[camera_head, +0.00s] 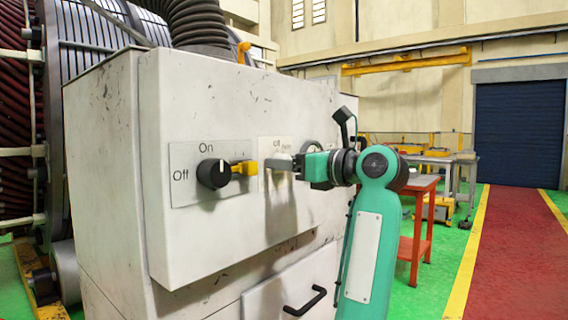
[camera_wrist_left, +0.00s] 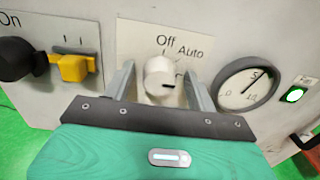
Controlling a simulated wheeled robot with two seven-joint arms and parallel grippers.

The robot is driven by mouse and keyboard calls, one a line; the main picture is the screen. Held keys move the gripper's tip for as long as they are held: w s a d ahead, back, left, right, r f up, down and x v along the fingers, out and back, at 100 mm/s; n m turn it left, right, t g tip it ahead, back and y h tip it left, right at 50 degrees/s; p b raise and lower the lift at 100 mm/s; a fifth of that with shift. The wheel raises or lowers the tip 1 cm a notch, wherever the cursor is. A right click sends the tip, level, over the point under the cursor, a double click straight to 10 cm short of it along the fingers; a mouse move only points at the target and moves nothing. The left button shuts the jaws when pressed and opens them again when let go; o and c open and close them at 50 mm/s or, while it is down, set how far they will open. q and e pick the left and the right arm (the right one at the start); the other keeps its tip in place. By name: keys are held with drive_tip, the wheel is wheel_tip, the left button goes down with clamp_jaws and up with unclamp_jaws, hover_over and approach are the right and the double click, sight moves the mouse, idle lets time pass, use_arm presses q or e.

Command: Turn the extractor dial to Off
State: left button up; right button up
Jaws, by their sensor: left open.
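A pale round dial (camera_wrist_left: 160,78) sits on a white plate (camera_wrist_left: 135,38) with "Off" and "Auto" printed above it. A short dark mark shows on the dial's right side. My left gripper (camera_wrist_left: 159,72) is open, with one finger on each side of this dial; I cannot tell whether they touch it. In the head view the left gripper (camera_head: 279,163) is at the cabinet front and mostly hides this dial. A black dial (camera_head: 213,173), on a plate marked "On" and "Off", has its white line pointing up towards "On". My right gripper is not in view.
A yellow knob (camera_head: 244,168) is just left of my gripper. A round gauge (camera_wrist_left: 247,86) and a green-lit button (camera_wrist_left: 294,94) are to its right. The white cabinet (camera_head: 235,240) has a drawer with a black handle (camera_head: 305,302). An orange table (camera_head: 424,184) stands behind my arm.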

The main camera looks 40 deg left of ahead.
use_arm(q)
drive_tip(key=shift+c, duration=0.5)
drive_tip(key=c, duration=0.9)
drive_tip(key=shift+n, duration=0.3)
drive_tip(key=shift+s+f+n+b, duration=0.15)
drive_tip(key=shift+n+b, duration=0.55)
drive_tip(key=shift+n, duration=3.65)
drive_tip(key=shift+s+f+n+b, duration=0.1)
drive_tip(key=shift+n+b, duration=0.55)
drive_tip(key=shift+n, duration=3.7)
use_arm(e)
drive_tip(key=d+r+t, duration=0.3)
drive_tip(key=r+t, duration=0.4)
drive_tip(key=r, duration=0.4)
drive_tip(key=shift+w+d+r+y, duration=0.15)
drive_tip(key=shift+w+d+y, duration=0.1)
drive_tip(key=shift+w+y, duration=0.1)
